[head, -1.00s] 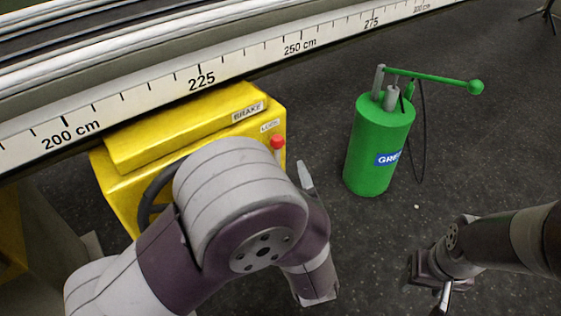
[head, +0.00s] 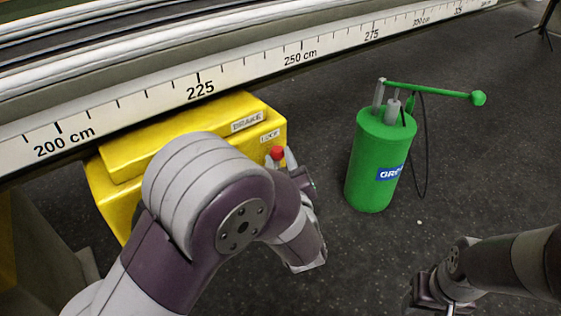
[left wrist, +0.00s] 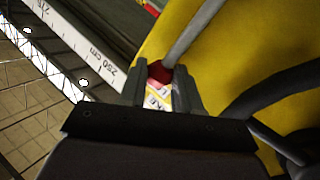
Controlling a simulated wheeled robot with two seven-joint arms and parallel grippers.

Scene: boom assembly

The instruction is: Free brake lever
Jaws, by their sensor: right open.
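The brake lever is a thin grey rod (left wrist: 192,32) with a red knob (head: 277,153) on its end, at the right side of the yellow brake box (head: 190,125). A "BRAKE" label (head: 247,121) and a "LOCK" label (head: 270,136) are on the box. My left gripper (head: 281,160) is at the knob, one finger on each side. In the left wrist view the red knob (left wrist: 160,73) sits between the parted fingertips; whether they press on it I cannot tell. My right gripper (head: 443,300) is open at the bottom right, away from the box.
A green pump (head: 372,165) with a long handle and black hose stands on the dark floor, right of the box. A boom with a centimetre scale (head: 250,72) runs above the box. A dark wheel rim (left wrist: 265,95) curves beside the box. Floor between pump and box is clear.

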